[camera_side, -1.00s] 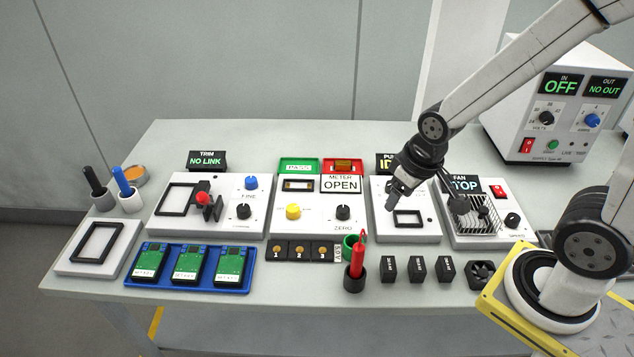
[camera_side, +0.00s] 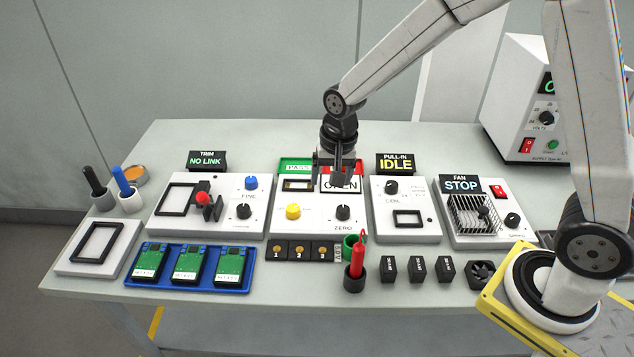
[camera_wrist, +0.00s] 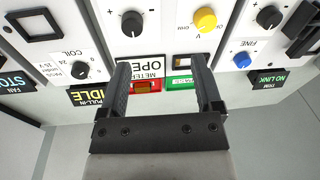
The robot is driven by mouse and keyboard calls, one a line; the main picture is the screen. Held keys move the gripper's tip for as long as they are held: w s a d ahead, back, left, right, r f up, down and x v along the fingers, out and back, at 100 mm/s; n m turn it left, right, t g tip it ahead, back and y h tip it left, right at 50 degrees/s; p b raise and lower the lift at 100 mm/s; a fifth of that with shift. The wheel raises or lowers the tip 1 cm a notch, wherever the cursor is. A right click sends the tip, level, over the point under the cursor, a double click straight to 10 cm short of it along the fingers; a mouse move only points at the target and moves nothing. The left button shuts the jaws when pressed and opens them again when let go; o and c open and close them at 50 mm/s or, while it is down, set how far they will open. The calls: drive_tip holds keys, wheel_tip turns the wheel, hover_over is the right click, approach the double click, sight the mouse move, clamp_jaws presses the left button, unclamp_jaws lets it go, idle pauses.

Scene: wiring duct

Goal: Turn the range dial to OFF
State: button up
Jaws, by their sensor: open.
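The yellow dial (camera_side: 293,211) is on the white meter panel (camera_side: 318,224), at the front left; it also shows in the wrist view (camera_wrist: 205,18). I take it for the range dial; the small lettering around it is too small to read fully. The meter display (camera_side: 342,184) reads OPEN and is partly covered by my gripper. My gripper (camera_side: 338,180) is over the back right of the meter panel, behind and to the right of the yellow dial, apart from it. In the wrist view my gripper (camera_wrist: 161,62) has its two fingers wide apart with nothing held.
The black ZERO knob (camera_side: 343,213) is right of the yellow dial. The TRIM panel (camera_side: 230,220) stands left and the PULL-IN panel (camera_side: 425,236) right. A red screwdriver (camera_side: 357,258) stands in a holder in front. Several numbered black pieces (camera_side: 299,251) line the panel's front.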

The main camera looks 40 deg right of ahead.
sight(293, 207)
drive_tip(key=w+a+f+m, duration=0.1)
drive_tip(key=w, duration=0.1)
drive_tip(key=w+a+f+m, duration=0.1)
drive_tip(key=w+m, duration=0.1)
drive_tip(key=w+a+f+m, duration=0.1)
drive_tip(key=w+a+m, duration=0.1)
drive_tip(key=w, duration=0.1)
drive_tip(key=shift+a+f+g, duration=0.1)
drive_tip(key=shift+g, duration=0.3)
drive_tip(key=shift+f, duration=0.15)
drive_tip(key=shift+w+a+f, duration=0.1)
drive_tip(key=shift+w+f, duration=0.05)
drive_tip(key=shift+f, duration=1.7)
drive_tip(key=shift+w+f, duration=0.1)
drive_tip(key=shift+f, duration=1.75)
clamp_jaws()
